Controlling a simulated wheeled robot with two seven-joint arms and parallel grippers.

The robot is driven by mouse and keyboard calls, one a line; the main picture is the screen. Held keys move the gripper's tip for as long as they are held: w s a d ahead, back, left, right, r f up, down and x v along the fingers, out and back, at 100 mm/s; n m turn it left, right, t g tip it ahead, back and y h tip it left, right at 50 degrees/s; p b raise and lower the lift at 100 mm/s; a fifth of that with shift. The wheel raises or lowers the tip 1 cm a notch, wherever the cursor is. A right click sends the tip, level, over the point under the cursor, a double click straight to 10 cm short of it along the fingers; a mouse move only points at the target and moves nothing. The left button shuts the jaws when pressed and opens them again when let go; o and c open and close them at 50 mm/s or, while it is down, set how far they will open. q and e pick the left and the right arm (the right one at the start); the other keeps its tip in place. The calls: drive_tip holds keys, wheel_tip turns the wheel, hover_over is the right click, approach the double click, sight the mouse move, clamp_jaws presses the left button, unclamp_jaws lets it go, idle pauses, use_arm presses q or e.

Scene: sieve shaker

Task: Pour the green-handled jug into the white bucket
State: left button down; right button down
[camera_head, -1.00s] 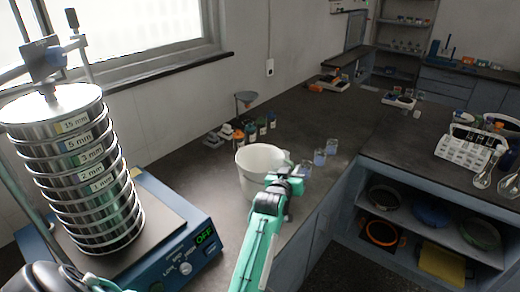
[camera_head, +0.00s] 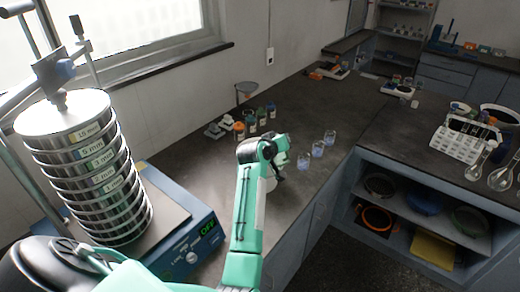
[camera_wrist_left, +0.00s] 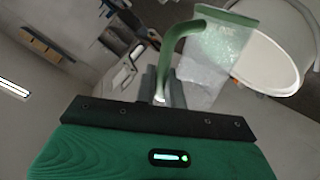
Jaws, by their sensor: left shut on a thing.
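The green-handled jug shows in the left wrist view, with a clear body (camera_wrist_left: 216,58) and a green handle. My left gripper (camera_wrist_left: 160,88) is shut on that handle. The white bucket (camera_wrist_left: 288,62) is right behind the jug there, and the jug's body overlaps its rim in the picture. In the head view my left arm covers most of the bucket (camera_head: 271,184); only a sliver shows. The left gripper (camera_head: 280,165) is over the bucket's place, and the jug is mostly hidden there. I cannot tell whether anything flows. My right gripper is out of view.
Three small beakers (camera_head: 318,149) stand right of the gripper near the counter edge. Several bottles (camera_head: 252,122) and a funnel stand (camera_head: 246,90) are behind. The sieve stack (camera_head: 88,165) stands on its blue shaker (camera_head: 192,250) at left.

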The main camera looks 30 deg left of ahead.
use_arm(q)
drive_tip(key=shift+w+a+r+n+g+p, duration=0.2)
drive_tip(key=shift+w+a+n+g+p, duration=0.1)
drive_tip(key=shift+a+n, duration=0.15)
drive_tip(key=shift+h, duration=0.3)
drive_tip(key=shift+a+n, duration=0.25)
drive_tip(key=shift+w+a+n+g+h+p, duration=0.15)
drive_tip(key=shift+a+n+g+h+p, duration=0.15)
drive_tip(key=shift+g+h, duration=0.1)
drive_tip(key=shift+w+a+f, duration=0.1)
drive_tip(key=shift+a+f, duration=0.05)
drive_tip(key=shift+a, duration=0.05)
drive_tip(key=shift+w+a+f+n+g+h, duration=0.1)
drive_tip(key=shift+w+a+n+g+h, duration=0.1)
drive_tip(key=shift+a+n+h, duration=0.15)
drive_tip(key=shift+w+a+f+n+g+h, duration=0.1)
drive_tip(key=shift+a+n+g+h, duration=0.1)
drive_tip(key=shift+a+n+h, duration=0.15)
idle(0.9)
drive_tip(key=shift+w+a+r+p, duration=0.1)
drive_tip(key=shift+a+p, duration=0.15)
drive_tip(key=shift+p, duration=0.05)
drive_tip(key=shift+w+a+r+n+p, duration=0.2)
drive_tip(key=shift+a+n+p, duration=0.1)
drive_tip(key=shift+a+p, duration=0.1)
